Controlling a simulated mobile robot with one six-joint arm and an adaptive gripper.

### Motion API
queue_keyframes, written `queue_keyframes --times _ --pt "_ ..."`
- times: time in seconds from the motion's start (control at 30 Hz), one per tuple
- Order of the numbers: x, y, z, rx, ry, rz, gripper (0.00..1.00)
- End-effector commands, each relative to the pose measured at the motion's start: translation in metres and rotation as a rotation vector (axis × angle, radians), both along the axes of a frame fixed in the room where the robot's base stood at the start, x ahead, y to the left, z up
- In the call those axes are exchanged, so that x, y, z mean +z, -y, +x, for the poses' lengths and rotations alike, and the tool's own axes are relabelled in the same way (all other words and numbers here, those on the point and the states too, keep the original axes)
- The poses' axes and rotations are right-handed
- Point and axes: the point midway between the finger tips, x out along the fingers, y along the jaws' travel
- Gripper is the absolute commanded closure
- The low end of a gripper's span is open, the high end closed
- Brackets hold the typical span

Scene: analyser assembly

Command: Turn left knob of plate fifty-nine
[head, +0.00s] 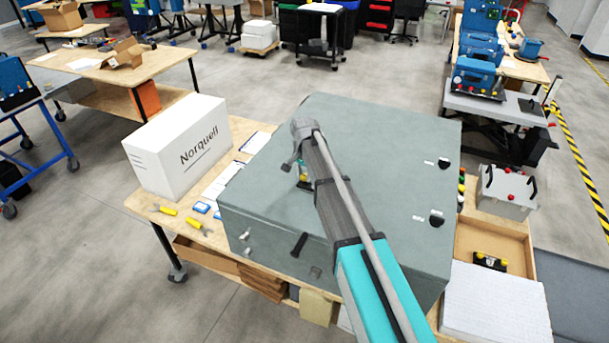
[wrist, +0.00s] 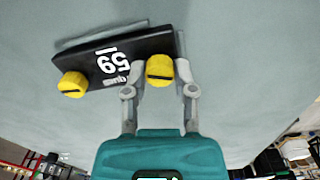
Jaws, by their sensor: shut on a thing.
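Plate fifty-nine (wrist: 120,66) is a black plate on the grey surface, its white "59" upside down in the wrist view. It carries two yellow knobs. The knob at the picture's right (wrist: 160,71) is the plate's left one when its text is read upright. My gripper (wrist: 160,66) is shut on this knob, one finger on each side. The knob's dark slot runs roughly level in the picture. The other knob (wrist: 72,84) is free, at the picture's left end. In the head view my arm hides most of the gripper and plate on top of the grey cabinet (head: 375,135).
A white Norquell box (head: 182,145) stands left of the cabinet. Yellow-handled tools (head: 168,210) lie on the bench. Black fittings (head: 437,218) sit on the cabinet's right side. A metal case (head: 506,190) stands at the right. The cabinet's far top is clear.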

Motion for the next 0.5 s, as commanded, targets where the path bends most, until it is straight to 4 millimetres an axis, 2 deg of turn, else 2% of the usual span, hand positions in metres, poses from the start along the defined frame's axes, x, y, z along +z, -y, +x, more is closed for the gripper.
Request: queue_keyframes --times 0.23,0.5 --pt "-0.0003 0.0003 -0.0009 0.180 -0.001 0.000 1.00" --pt "-0.0004 0.0003 -0.0010 0.278 -0.002 0.000 1.00"
